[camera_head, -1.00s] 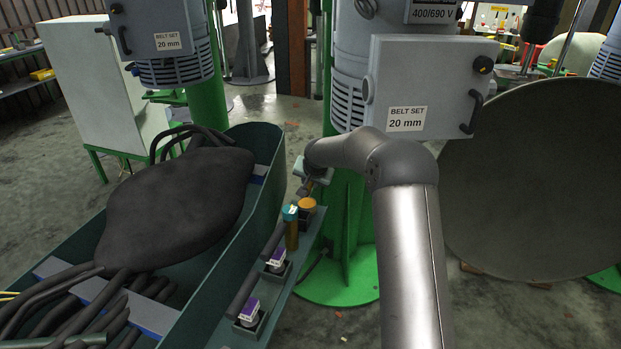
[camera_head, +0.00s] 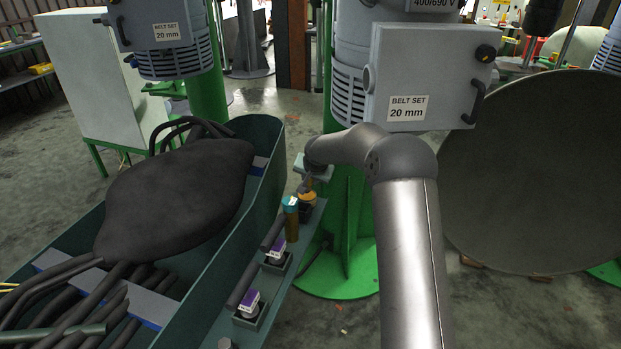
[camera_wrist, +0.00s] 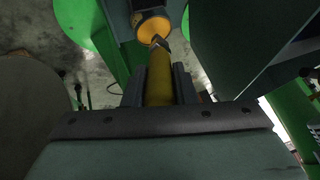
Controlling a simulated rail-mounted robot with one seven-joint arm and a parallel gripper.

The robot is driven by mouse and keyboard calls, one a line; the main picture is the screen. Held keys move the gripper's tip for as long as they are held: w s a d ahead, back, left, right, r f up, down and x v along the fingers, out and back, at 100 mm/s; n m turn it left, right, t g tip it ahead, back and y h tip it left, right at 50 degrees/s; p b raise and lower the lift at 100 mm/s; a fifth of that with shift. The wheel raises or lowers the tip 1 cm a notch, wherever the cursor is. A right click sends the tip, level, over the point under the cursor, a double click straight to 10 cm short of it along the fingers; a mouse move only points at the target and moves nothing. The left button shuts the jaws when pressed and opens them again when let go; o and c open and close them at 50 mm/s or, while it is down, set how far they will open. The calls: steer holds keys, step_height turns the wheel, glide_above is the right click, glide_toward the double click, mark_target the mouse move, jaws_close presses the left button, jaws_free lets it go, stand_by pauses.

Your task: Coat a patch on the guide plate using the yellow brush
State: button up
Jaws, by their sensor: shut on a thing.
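My gripper (camera_wrist: 158,88) is shut on the yellow brush (camera_wrist: 159,82), whose handle lies between the two fingers in the wrist view. The brush's dark tip points at the orange top of a round pot (camera_wrist: 152,28); I cannot tell whether it touches or is inside. In the head view the pot (camera_head: 307,201) stands on a narrow green ledge beside the trough, just below my gripper (camera_head: 309,184). My gripper is small and partly hidden there. I cannot tell for sure which surface is the guide plate.
A teal-capped canister (camera_head: 290,218) stands close beside the pot. A green trough (camera_head: 262,185) holds a large dark body and hoses. A green column stands behind; a large grey disc (camera_head: 535,175) is at right.

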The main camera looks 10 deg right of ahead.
steer(key=shift+f+b, duration=0.55)
steer(key=shift+b, duration=0.15)
stand_by(1.9)
steer(key=shift+r+p, duration=1.6)
steer(key=shift+r, duration=1.95)
